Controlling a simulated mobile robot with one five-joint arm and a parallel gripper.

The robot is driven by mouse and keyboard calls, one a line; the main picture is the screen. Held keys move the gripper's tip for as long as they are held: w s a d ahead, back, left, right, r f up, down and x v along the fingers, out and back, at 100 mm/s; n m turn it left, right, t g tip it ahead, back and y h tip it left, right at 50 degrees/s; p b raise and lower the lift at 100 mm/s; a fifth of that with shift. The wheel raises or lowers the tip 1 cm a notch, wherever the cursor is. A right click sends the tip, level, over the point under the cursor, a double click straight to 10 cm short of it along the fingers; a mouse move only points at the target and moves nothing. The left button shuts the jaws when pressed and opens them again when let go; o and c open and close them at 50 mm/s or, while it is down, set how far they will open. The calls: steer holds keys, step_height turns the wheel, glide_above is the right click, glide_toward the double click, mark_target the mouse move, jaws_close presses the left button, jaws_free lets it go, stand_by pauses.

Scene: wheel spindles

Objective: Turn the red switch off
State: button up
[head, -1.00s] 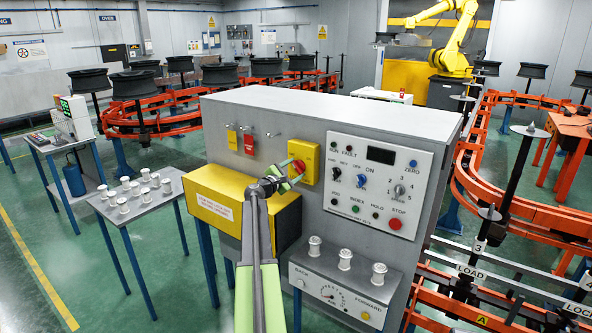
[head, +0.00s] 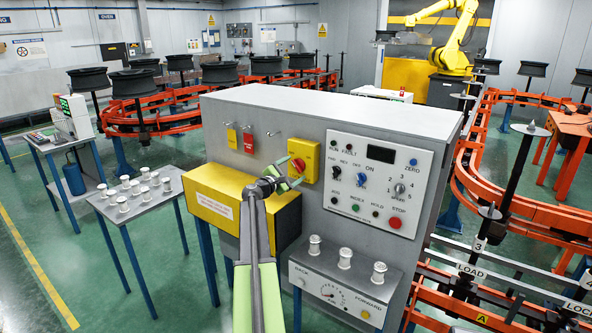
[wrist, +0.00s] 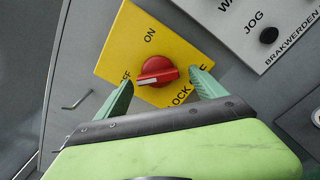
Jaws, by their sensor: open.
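The red switch (head: 298,166) is a round knob on a yellow plate (head: 309,150) on the grey cabinet's front. In the wrist view the red switch (wrist: 157,70) shows a raised grip with a white mark, pointing left toward the partly hidden "OFF" lettering. "ON" is printed above it and "LOCK" below right. My gripper (head: 287,183) is open just in front of the plate, a little below the knob. In the wrist view my gripper (wrist: 163,76) has one green finger on each side of the knob, with gaps to it.
A yellow box (head: 222,200) juts out left below the switch. Red and yellow tags (head: 249,143) hang to its upper left. A control panel (head: 372,185) with knobs and buttons lies right. A lower ledge (head: 344,259) carries white spindles. A side table (head: 136,207) holds several more.

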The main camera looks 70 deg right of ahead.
steer(key=v, duration=1.6)
steer(key=shift+a, duration=0.15)
steer(key=shift+w, duration=0.1)
